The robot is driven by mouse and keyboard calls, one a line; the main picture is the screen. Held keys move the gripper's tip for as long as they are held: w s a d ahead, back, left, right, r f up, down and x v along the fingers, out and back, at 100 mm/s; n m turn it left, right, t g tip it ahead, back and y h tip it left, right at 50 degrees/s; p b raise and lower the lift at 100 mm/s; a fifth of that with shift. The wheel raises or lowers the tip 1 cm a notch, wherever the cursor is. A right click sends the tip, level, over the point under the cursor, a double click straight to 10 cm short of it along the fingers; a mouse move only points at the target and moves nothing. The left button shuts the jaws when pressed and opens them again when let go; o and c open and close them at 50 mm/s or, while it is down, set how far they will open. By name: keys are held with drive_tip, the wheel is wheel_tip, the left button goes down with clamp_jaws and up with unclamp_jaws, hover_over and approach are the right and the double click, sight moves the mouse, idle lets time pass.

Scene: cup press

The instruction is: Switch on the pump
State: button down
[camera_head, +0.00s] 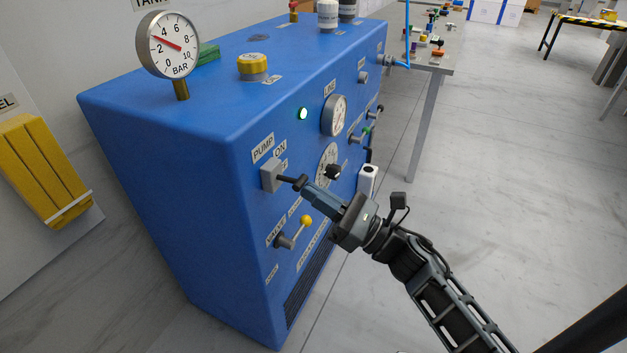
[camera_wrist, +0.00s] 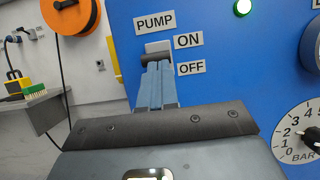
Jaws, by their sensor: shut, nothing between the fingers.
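The pump switch (camera_head: 269,177) is a grey box with a short dark lever on the left part of the blue cabinet's front panel, beside the PUMP, ON and OFF labels. My gripper (camera_head: 304,186) is shut and empty, with its fingertips right at the lever end. In the wrist view the grey switch plate (camera_wrist: 157,46) shows above the dark lever bar, and the shut fingers of my gripper (camera_wrist: 158,66) reach up to that bar. I cannot tell whether they touch it. The fingertips hide part of the switch, so its exact lever position is unclear.
A green lamp (camera_head: 303,114) glows on the blue cabinet (camera_head: 190,130). A yellow-knobbed lever (camera_head: 305,220) sits below the switch, and a black knob on a dial (camera_head: 326,160) lies to its right. A tank gauge (camera_head: 168,45) stands on top. Open floor lies right.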

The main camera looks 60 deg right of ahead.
wheel_tip(320, 180, up, 2)
drive_tip(key=shift+a+g+p, duration=0.1)
drive_tip(key=shift+g+p, duration=1)
drive_tip(key=shift+p, duration=0.1)
drive_tip(key=shift+r, duration=0.15)
drive_tip(key=shift+r+p, duration=0.15)
drive_tip(key=shift+p, duration=0.25)
